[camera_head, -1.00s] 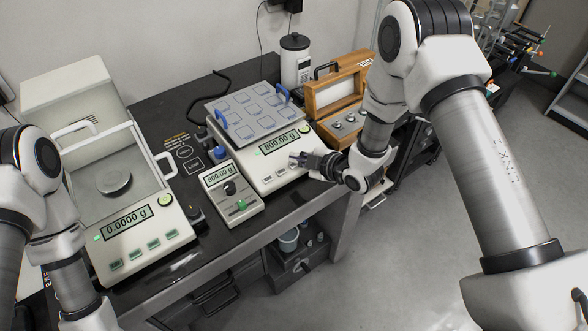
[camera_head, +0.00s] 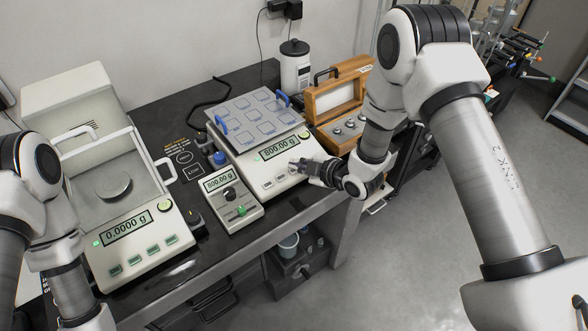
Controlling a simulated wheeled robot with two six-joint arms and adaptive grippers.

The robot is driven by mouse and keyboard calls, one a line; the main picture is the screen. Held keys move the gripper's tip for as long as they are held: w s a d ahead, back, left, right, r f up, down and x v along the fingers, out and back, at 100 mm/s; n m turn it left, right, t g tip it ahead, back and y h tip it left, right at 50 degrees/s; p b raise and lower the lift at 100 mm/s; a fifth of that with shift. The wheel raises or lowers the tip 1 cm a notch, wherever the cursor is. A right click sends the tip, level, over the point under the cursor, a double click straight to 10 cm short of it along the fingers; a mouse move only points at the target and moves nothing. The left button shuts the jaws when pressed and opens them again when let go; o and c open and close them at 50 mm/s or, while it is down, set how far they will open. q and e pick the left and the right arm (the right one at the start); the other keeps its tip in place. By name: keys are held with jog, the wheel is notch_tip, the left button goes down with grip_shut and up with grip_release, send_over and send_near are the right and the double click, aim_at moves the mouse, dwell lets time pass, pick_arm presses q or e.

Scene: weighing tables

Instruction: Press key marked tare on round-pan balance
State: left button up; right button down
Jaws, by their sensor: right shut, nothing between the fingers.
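The balance with a round metal pan (camera_head: 115,186) stands at the left. It is a white unit (camera_head: 98,263) with a clear-walled chamber, and its display (camera_head: 127,228) reads 0.0000 g. A row of several green keys (camera_head: 143,255) runs along its front; their labels are too small to read. My right gripper (camera_head: 296,166) is shut and empty. It is at the front right of another balance (camera_head: 249,170), by its keys and below its display; I cannot tell whether it touches. My left arm comes in at the lower left; its gripper is outside the view.
The middle balance carries a tray (camera_head: 288,125) with blue handles and reads 800.00 g. A small device with a display (camera_head: 218,181) stands before it. A wooden weight box (camera_head: 325,102) and a white canister (camera_head: 296,72) stand behind right. Open floor lies right of the table.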

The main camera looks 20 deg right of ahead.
jog(key=shift+f, duration=0.1)
dwell(0.3)
jog(key=shift+w+f+b, duration=0.15)
jog(key=shift+f+b, duration=0.2)
jog(key=shift+a+f+b, duration=0.1)
jog(key=shift+f+b, duration=0.25)
dwell(0.5)
jog(key=shift+r, duration=0.1)
jog(key=shift+r+p, duration=0.55)
jog(key=shift+r, duration=0.15)
jog(key=shift+s+r+p, duration=0.2)
jog(key=shift+r+p, duration=0.15)
jog(key=shift+r, duration=0.1)
jog(key=r+p, duration=0.1)
jog(key=s+r, duration=0.1)
jog(key=r+p, duration=0.1)
jog(key=r, duration=0.1)
jog(key=shift+s+d+p, duration=0.15)
jog(key=shift+d+p, duration=0.2)
